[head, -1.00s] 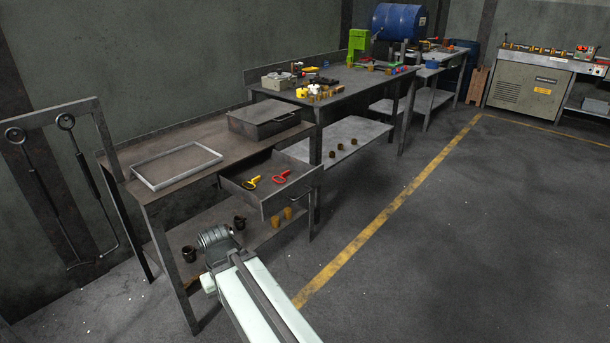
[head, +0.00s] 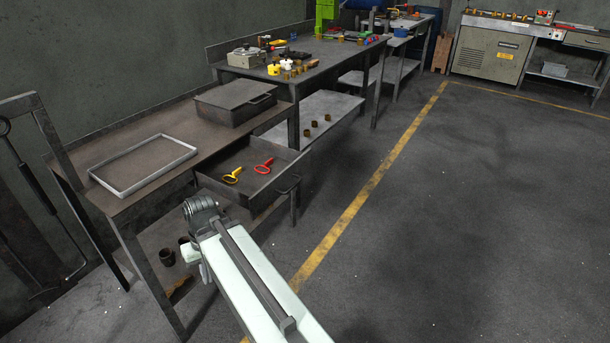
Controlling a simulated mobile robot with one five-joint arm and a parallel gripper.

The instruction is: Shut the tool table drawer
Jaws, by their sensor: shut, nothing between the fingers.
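The tool table drawer (head: 279,196) is pulled out from under the near table's top (head: 118,197). It is a dark grey open box with a bar handle on its front. A yellow-handled tool (head: 231,176) and a red-handled tool (head: 265,166) lie inside it. My pale arm reaches in from the bottom of the head view. Its grey joint is in front of the drawer's near-left side in the picture; I cannot tell whether they touch. My gripper's fingers do not show.
An empty grey tray (head: 143,165) and a closed dark case (head: 235,104) lie on the tabletop. Dark cups (head: 166,257) stand on the lower shelf. A cluttered second table (head: 337,82) stands behind. The floor right of the yellow line (head: 354,205) is clear.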

